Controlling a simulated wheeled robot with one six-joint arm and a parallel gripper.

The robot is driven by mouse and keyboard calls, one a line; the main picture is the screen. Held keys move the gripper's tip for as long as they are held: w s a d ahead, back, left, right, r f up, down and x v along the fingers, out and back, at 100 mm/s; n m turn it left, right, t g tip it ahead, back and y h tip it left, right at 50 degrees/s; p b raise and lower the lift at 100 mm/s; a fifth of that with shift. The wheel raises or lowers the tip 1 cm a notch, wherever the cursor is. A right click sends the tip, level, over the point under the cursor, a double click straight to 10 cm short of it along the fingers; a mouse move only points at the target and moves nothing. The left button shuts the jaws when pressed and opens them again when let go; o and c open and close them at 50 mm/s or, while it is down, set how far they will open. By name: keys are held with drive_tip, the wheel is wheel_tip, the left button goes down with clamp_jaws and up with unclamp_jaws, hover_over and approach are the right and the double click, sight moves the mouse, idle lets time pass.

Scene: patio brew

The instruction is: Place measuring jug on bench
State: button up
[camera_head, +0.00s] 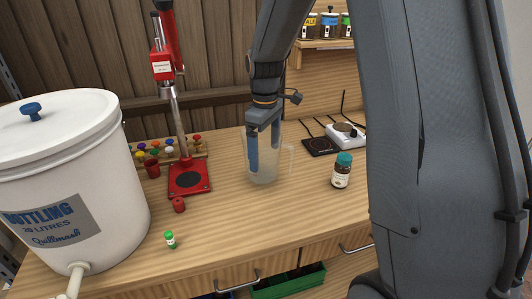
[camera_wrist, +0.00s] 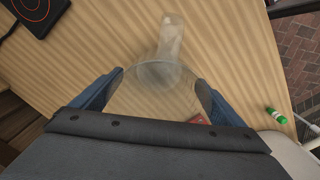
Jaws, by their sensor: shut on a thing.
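The clear measuring jug (camera_head: 262,172) is upright at the middle of the wooden bench (camera_head: 225,225) in the head view, its handle to the right. My gripper (camera_head: 264,150) points down with its blue fingers at the jug's upper part, shut on it. In the wrist view the jug's round rim (camera_wrist: 155,98) lies between the two fingers of my gripper (camera_wrist: 158,82), with wood below. The jug's base looks at or very close to the bench top; I cannot tell whether it touches.
A red bench capper (camera_head: 188,178) stands left of the jug, beside a white bottling bucket (camera_head: 75,150). A brown bottle with a teal cap (camera_head: 342,172), a black pad (camera_head: 320,146) and a white device (camera_head: 346,135) are to the right.

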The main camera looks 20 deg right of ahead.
drive_tip(key=shift+f, duration=0.75)
drive_tip(key=o, duration=0.8)
drive_tip(key=shift+f, duration=0.15)
drive_tip(key=shift+o, duration=0.2)
wheel_tip(320, 180, up, 12)
drive_tip(key=b, duration=0.2)
drive_tip(key=shift+r, duration=0.2)
